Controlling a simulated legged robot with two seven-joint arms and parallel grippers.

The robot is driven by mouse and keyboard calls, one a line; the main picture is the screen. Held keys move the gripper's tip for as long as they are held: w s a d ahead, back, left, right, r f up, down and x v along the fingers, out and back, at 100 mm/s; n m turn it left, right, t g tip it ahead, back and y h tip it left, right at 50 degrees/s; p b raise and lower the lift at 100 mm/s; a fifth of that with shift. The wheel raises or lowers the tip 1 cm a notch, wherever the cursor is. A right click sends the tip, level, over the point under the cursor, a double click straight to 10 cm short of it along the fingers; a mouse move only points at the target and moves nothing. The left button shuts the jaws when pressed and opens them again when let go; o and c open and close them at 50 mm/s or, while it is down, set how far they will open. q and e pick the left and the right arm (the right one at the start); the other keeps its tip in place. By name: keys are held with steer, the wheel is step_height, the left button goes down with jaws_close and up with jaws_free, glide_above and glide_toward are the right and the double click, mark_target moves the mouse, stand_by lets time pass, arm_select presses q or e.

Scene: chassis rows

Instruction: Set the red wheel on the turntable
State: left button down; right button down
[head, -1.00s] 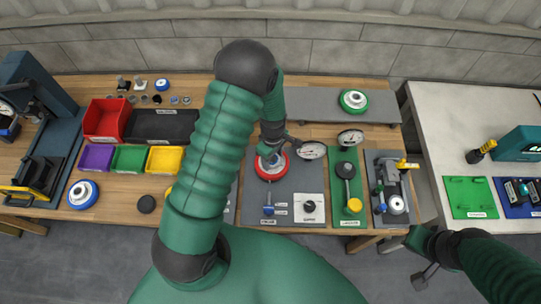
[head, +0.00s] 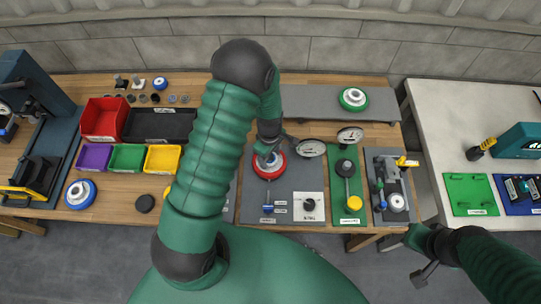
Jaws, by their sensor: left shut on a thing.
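The red wheel (head: 268,174) is at the back of a dark grey panel in the middle of the bench. My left gripper (head: 268,158) is above it, shut on its hub part. The turntable cannot be made out clearly; whatever lies under the wheel is hidden by the wheel and my arm. My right gripper (head: 427,272) is at the lower right, off the bench's front edge and away from the wheel; its finger state is hard to read.
A round gauge (head: 312,148) stands close to the right of the wheel. A green panel (head: 349,205) with a lever is farther right. A green wheel (head: 353,98) lies on the grey shelf (head: 310,100) behind. Red, purple, green and yellow bins stand at left.

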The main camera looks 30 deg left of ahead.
mark_target(269, 160)
arm_select(q)
steer(key=shift+a+f, duration=0.15)
steer(key=shift+f, duration=0.1)
stand_by(0.3)
steer(key=shift+f+b, duration=1.1)
steer(key=shift+f, duration=0.25)
steer(key=c, duration=0.9)
jaws_free()
steer(key=o, duration=0.4)
steer(key=shift+o, duration=0.2)
step_height(269, 160, up, 17)
steer(key=b, duration=0.1)
